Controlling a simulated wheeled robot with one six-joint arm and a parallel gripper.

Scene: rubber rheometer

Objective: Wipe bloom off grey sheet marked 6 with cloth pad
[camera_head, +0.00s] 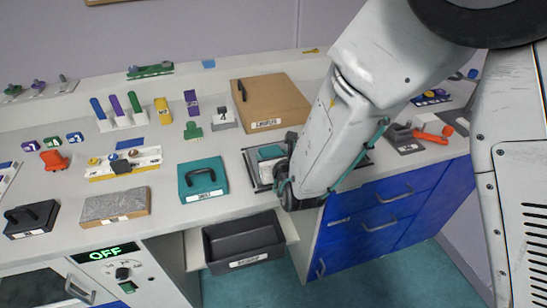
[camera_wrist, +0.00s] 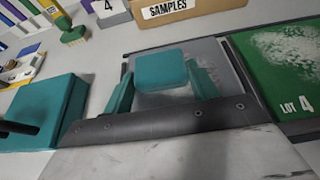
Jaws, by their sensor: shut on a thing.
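My gripper (camera_head: 284,172) is shut on a teal cloth pad (camera_head: 271,152), its teal fingers on either side of it in the wrist view (camera_wrist: 160,88). The pad (camera_wrist: 160,68) lies over a grey sheet (camera_wrist: 212,52) in a dark frame; I cannot tell whether it touches the surface. Whitish bloom shows on the grey sheet around the pad and near the right finger. In the head view only the left part of the grey sheet (camera_head: 254,168) shows; my arm hides the rest. No number 6 can be read on it.
A green sheet (camera_wrist: 284,75) marked LOT 4, with white bloom, lies right of the grey sheet. A teal lidded box (camera_head: 203,183) stands to its left. A cardboard samples box (camera_head: 285,105) stands behind. A dark bin (camera_head: 243,245) sits below the bench front.

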